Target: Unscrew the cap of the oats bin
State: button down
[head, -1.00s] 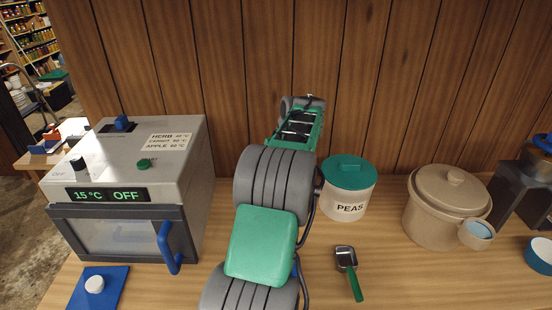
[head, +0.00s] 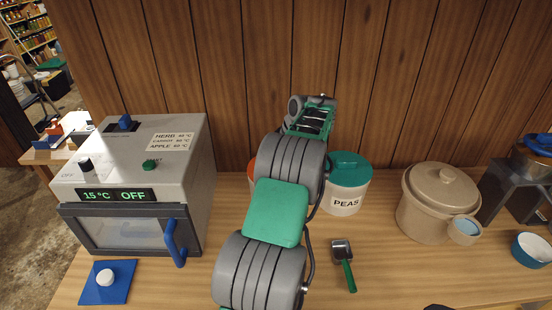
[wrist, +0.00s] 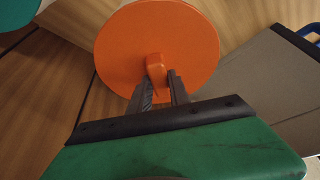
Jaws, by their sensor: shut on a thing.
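In the wrist view an orange round cap (wrist: 185,35) with a raised grip bar (wrist: 155,68) fills the upper middle. My gripper (wrist: 163,82) is shut on that bar, one finger on each side. In the head view only an orange sliver of this cap (head: 252,172) shows left of my arm. The bin under it and any label are hidden, so I cannot read whether it is the oats bin. Whether the cap is loose or seated cannot be told.
A bin marked PEAS (head: 345,203) with a teal cap stands right of my arm. A grey oven (head: 140,180) stands to the left. A scoop (head: 343,262) lies in front of the peas bin; a beige pot (head: 432,210) is further right. Wood panelling closes the back.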

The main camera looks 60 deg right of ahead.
jog(key=n+p, duration=0.1)
jog(key=p, duration=0.1)
jog(key=shift+r+y+p, duration=0.2)
jog(key=shift+y+p, duration=0.1)
jog(key=n+y+p, duration=0.1)
jog(key=n+p, duration=0.2)
jog(key=p, duration=0.1)
jog(key=shift+f+p, duration=0.1)
jog(key=shift+p, duration=0.3)
jog(key=shift+f+n, duration=0.25)
jog(key=shift+n, duration=0.05)
jog(key=c, duration=1.4)
grip_release()
jog(key=shift+d, duration=0.1)
jog(key=shift+o, duration=1.3)
jog(key=shift+r, duration=0.1)
jog(key=shift+r, duration=0.1)
